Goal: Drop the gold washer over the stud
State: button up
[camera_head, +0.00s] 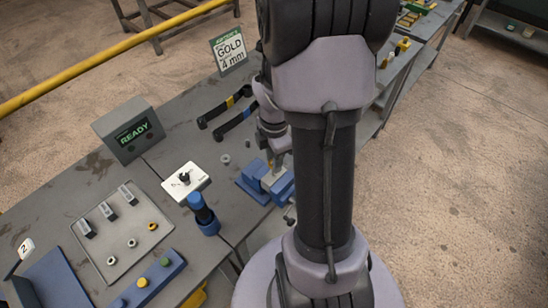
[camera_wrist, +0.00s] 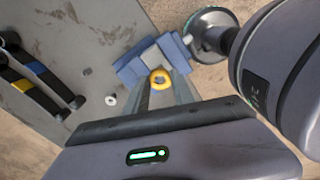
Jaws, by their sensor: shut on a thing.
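The gold washer (camera_wrist: 160,79) is a yellow ring pinched between the fingertips of my gripper (camera_wrist: 161,84) in the wrist view. Beyond it lies a blue vise-like block (camera_wrist: 130,70) with a pale grey piece between its sides. In the head view, my gripper (camera_head: 272,163) is low over this blue block (camera_head: 250,187), and my arm hides part of the block. I cannot clearly make out the stud; the washer and fingers may cover it. I cannot tell the height gap between washer and block.
A loose grey ring (camera_head: 225,159) lies nearby. Further left are a READY display (camera_head: 130,131) and a parts tray (camera_head: 125,270). A GOLD 4 mm sign (camera_head: 229,48) stands behind.

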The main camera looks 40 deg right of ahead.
jog(key=shift+f+b, duration=0.9)
jog(key=shift+f, duration=0.25)
jog(key=o, duration=1.6)
jog(key=shift+r, duration=0.15)
notch_tip(320, 180, up, 7)
jog(key=p, duration=0.6)
jog(key=shift+p, duration=0.3)
